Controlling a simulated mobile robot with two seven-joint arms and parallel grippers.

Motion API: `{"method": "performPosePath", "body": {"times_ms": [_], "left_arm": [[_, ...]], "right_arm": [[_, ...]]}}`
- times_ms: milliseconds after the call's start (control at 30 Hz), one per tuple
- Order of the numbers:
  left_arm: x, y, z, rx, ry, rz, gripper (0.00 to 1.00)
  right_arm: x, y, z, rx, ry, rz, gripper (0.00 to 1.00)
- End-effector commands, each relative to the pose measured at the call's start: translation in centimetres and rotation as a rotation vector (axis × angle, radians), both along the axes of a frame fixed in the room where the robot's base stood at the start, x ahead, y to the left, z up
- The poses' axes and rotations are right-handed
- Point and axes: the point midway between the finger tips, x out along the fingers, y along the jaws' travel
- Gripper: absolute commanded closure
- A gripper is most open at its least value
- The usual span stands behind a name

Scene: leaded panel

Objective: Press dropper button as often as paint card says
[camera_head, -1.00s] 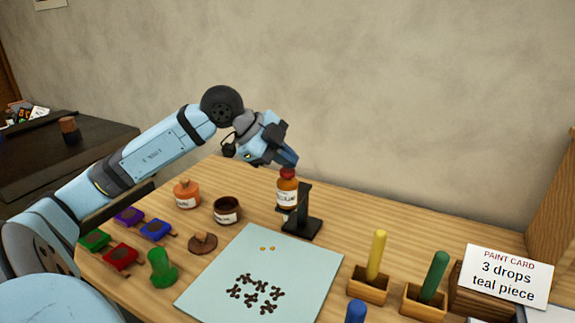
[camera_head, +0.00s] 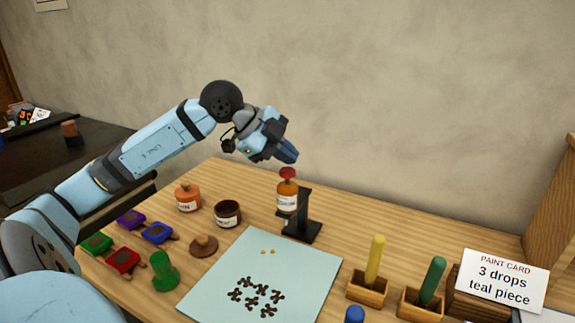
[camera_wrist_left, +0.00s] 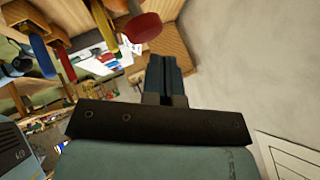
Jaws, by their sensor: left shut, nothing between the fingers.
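The dropper bottle (camera_head: 287,197) is amber with a white label and stands in a black stand (camera_head: 305,221). Its red button (camera_head: 288,173) is on top; in the left wrist view a red disc (camera_wrist_left: 142,28) shows near the fingers. My left gripper (camera_head: 288,154) is shut and empty, just above the red button with a small gap. The paint card (camera_head: 505,280) at the right reads "3 drops teal piece". My right gripper is not in view.
An orange jar (camera_head: 188,198) and a dark jar (camera_head: 227,213) stand left of the bottle. Several coloured pads (camera_head: 123,261) and a green stamp (camera_head: 164,271) are at the left. Yellow (camera_head: 375,260) and green (camera_head: 432,280) sticks stand in wooden holders at the right.

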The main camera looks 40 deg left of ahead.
Motion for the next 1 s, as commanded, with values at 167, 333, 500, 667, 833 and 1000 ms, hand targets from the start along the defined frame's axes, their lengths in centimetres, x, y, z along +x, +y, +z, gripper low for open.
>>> {"method": "performPosePath", "body": {"times_ms": [167, 333, 500, 667, 833, 1000], "left_arm": [[0.0, 0.0, 0.1, 0.0, 0.0, 0.0, 1.0], [0.0, 0.0, 0.2, 0.0, -0.001, 0.001, 1.0], [0.0, 0.0, 1.3, 0.0, -0.002, -0.001, 1.0], [0.0, 0.0, 3.0, 0.0, -0.002, -0.001, 1.0], [0.0, 0.0, 4.7, 0.001, -0.001, 0.0, 1.0], [0.0, 0.0, 5.3, 0.001, -0.001, 0.0, 1.0]], "right_arm": [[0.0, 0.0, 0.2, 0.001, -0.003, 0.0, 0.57], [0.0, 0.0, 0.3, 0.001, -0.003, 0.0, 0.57], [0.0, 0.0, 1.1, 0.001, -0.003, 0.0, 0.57], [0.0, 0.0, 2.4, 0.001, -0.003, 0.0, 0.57], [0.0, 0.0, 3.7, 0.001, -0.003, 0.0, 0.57], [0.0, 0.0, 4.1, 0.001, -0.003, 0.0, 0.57]]}}
